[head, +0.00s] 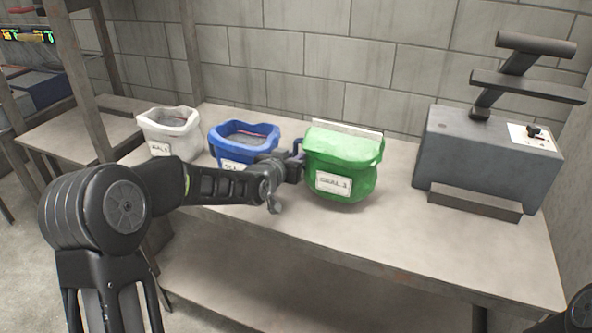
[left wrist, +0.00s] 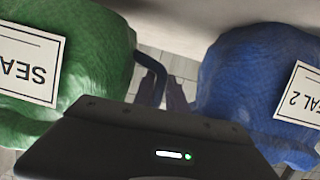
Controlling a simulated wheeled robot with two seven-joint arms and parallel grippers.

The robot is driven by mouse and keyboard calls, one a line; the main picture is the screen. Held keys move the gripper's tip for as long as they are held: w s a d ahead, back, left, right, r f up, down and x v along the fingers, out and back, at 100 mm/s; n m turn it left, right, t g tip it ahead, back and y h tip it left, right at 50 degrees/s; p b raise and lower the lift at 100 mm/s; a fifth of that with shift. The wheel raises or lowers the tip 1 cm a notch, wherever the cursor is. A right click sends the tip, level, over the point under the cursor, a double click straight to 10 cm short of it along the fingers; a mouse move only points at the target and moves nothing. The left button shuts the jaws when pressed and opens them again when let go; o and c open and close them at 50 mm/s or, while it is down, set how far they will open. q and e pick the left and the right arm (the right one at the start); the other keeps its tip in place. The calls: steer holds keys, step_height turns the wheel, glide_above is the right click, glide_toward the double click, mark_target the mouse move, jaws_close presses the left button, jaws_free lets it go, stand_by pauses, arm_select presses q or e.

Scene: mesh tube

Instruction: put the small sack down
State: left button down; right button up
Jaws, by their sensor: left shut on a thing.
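The green sack (head: 345,160), labelled SEAL 3, is at the middle of the bench in the head view, with a pale strip along its top back edge. It looks tipped towards me; whether its bottom touches the bench is hard to tell. My left gripper (head: 297,160) is shut at its left side, between it and the blue sack (head: 245,135). The fingertips are partly hidden. In the left wrist view the green sack (left wrist: 75,60) is at left and the blue sack (left wrist: 255,85), labelled SEAL 2, is at right, both upside down. My right gripper is not visible.
A white sack (head: 168,132) stands open at the left end of the workbench (head: 430,245). A grey sealing machine (head: 485,160) with raised arms stands at the right. The bench front is clear. A brick wall is behind, and a shelf post (head: 75,80) is at left.

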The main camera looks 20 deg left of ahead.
arm_select(q)
steer(key=shift+r, duration=0.2)
steer(key=shift+f, duration=1.9)
steer(key=c, duration=1.7)
jaws_free()
steer(key=shift+f, duration=0.15)
steer(key=shift+c, duration=0.2)
steer(key=o, duration=0.4)
steer(key=shift+s, duration=0.1)
steer(key=v, duration=1.2)
steer(key=shift+b, duration=0.35)
